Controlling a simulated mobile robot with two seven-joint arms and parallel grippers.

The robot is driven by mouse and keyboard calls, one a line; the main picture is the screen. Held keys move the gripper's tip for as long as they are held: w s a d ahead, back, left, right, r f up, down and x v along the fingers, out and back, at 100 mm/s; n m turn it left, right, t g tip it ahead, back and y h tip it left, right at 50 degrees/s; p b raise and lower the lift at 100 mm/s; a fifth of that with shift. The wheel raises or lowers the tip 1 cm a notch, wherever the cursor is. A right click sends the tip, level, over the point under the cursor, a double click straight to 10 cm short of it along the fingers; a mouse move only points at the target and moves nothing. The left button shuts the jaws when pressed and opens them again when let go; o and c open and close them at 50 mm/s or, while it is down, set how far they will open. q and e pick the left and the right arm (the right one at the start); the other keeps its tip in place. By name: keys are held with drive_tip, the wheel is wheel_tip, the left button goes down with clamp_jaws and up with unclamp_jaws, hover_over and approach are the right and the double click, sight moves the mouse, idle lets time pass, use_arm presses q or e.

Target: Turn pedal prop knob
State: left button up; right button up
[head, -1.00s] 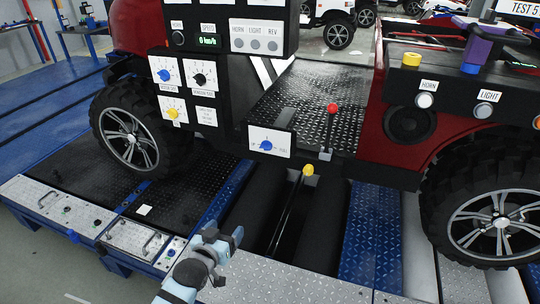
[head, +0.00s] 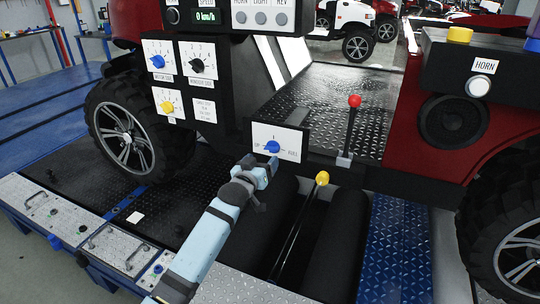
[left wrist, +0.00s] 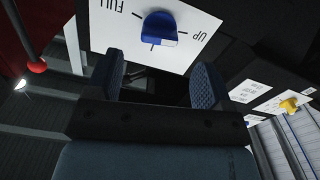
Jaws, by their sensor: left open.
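The pedal prop knob is a blue knob (head: 271,147) on a white plate (head: 291,143) low on the red vehicle's side. In the left wrist view the blue knob (left wrist: 160,28) shows on the plate, upside down, between the words UP and FULL. My left gripper (head: 258,170) is just below the plate in the head view. Its two fingers (left wrist: 155,80) are apart with nothing between them, and the knob lies beyond their tips. No contact with the knob shows. My right gripper is not in view.
A red-topped lever (head: 354,101) stands right of the plate, and a yellow-topped lever (head: 322,178) below it. A panel of blue, black and yellow knobs (head: 180,75) hangs up left. Dark rollers (head: 335,245) lie beneath the vehicle.

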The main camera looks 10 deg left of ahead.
sight(270, 151)
use_arm(q)
drive_tip(key=w, duration=0.2)
drive_tip(key=w+d+b, duration=0.1)
drive_tip(key=w, duration=0.1)
drive_tip(key=shift+w, duration=0.35)
drive_tip(key=shift+w+d, duration=0.1)
drive_tip(key=shift+w, duration=0.65)
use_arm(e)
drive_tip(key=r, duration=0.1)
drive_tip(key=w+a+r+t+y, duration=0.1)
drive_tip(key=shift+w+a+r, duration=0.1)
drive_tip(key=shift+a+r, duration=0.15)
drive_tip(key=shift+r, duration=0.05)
use_arm(q)
drive_tip(key=shift+c, duration=0.2)
